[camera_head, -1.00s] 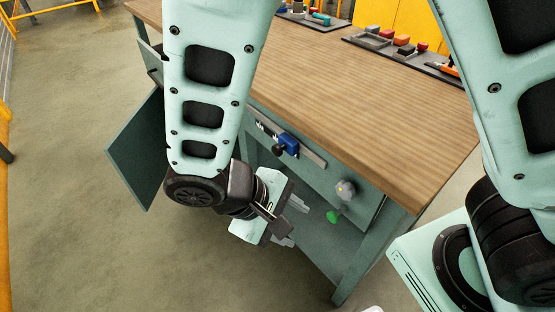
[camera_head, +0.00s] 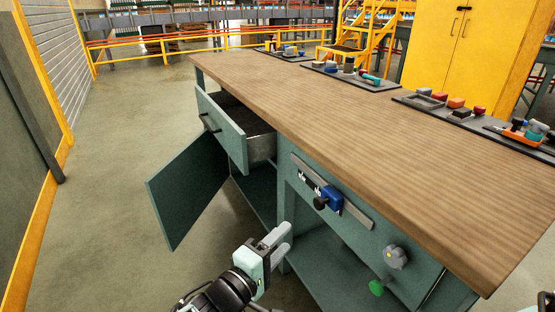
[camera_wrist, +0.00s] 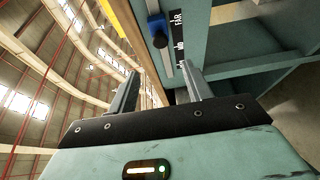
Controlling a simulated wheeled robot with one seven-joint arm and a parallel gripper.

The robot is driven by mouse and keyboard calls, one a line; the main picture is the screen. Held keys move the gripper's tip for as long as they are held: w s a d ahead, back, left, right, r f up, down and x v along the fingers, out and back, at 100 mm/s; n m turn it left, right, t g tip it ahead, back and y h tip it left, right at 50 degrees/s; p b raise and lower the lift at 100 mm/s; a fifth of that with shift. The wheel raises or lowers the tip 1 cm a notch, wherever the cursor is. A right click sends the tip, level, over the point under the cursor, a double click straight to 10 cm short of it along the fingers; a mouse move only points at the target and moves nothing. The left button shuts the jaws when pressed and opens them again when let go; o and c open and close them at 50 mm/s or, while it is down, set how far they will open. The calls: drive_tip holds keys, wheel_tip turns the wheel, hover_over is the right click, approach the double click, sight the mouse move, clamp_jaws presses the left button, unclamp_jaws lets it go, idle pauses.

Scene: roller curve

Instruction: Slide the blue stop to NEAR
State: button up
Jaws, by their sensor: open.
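The blue stop (camera_head: 333,199) with a black knob (camera_head: 320,203) sits on a grey rail (camera_head: 358,210) on the bench's front. In the wrist view the blue stop (camera_wrist: 158,32) shows at the top, beside a black label reading FAR (camera_wrist: 179,19). A second label (camera_wrist: 179,52) lies further along the rail; I cannot read it. My gripper (camera_head: 284,240) is open and empty, below and left of the stop in the head view, apart from it. In the wrist view the fingers of my gripper (camera_wrist: 160,80) point toward the rail, with the stop beyond their tips.
An open drawer (camera_head: 226,129) and an open cabinet door (camera_head: 190,194) jut out left of the rail. Trays with parts line the wooden top's (camera_head: 330,120) back edge.

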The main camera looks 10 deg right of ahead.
sight(317, 205)
drive_tip(key=x, duration=1.5)
drive_tip(key=shift+d, duration=0.15)
clamp_jaws()
drive_tip(key=w+a+b, duration=0.1)
drive_tip(key=w+a, duration=0.1)
drive_tip(key=w, duration=0.5)
drive_tip(key=w+a+b, duration=0.2)
drive_tip(key=w+a, duration=0.1)
drive_tip(key=w, duration=0.5)
drive_tip(key=shift+w, duration=0.35)
drive_tip(key=shift+a+r, duration=0.1)
unclamp_jaws()
drive_tip(key=shift+w, duration=0.15)
